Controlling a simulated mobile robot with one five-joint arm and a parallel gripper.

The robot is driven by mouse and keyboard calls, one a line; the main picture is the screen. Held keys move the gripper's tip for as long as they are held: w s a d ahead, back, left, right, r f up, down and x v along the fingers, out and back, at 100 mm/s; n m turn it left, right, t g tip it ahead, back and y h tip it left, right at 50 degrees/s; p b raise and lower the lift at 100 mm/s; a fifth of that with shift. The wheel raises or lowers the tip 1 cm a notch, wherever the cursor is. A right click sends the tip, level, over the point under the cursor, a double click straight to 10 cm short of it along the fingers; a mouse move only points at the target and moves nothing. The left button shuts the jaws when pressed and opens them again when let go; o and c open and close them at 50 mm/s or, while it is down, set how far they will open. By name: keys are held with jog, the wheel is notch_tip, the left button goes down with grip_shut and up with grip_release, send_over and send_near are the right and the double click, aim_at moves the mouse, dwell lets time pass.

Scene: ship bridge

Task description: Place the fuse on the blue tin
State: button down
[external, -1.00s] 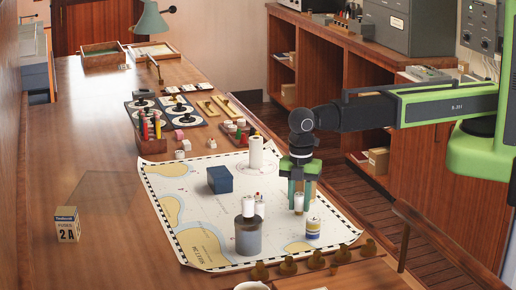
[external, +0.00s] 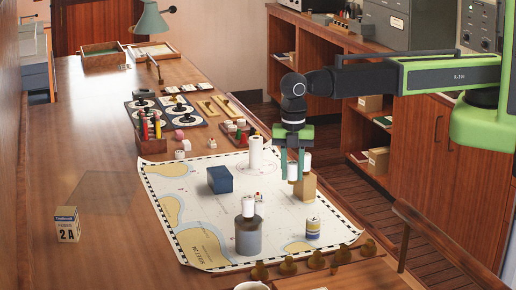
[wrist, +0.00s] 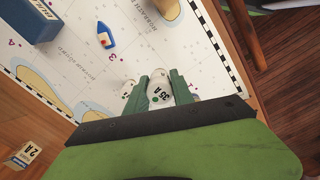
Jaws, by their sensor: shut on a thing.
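The fuse (external: 292,173) is a small white cylinder, marked 35 A in the wrist view (wrist: 160,97). My gripper (external: 294,168) is shut on it and holds it upright above the right side of the chart. The blue tin (external: 220,180) is a dark blue box on the chart, left of my gripper and apart from it. It also shows in the upper left of the wrist view (wrist: 32,22). The top of the tin looks bare. The fuse's upper part is hidden between my fingers in the external view.
A grey canister (external: 248,237) with a white cylinder on top and a blue-banded can (external: 313,228) stand in front. A tall white roll (external: 256,154) stands at the back. The chart's left part is clear.

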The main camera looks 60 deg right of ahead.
jog(key=w+d+r+p, duration=0.2)
jog(key=w+d, duration=0.1)
jog(key=w, duration=0.5)
jog(key=w+d+r+p, duration=0.2)
jog(key=w, duration=0.5)
jog(key=w+d+r+m+p, duration=0.2)
jog(key=w+d+r+p, duration=0.1)
jog(key=w+d, duration=0.95)
jog(key=b, duration=0.8)
send_over(220, 172)
notch_tip(220, 172, down, 7)
jog(key=shift+w+d+f, duration=0.1)
jog(key=shift+f, duration=0.1)
notch_tip(220, 172, down, 4)
jog(key=b, duration=0.4)
jog(key=shift+f, duration=0.2)
jog(key=shift+r, duration=0.25)
jog(key=shift+f, duration=0.2)
jog(key=c, duration=1.1)
grip_release()
jog(key=shift+r, duration=0.1)
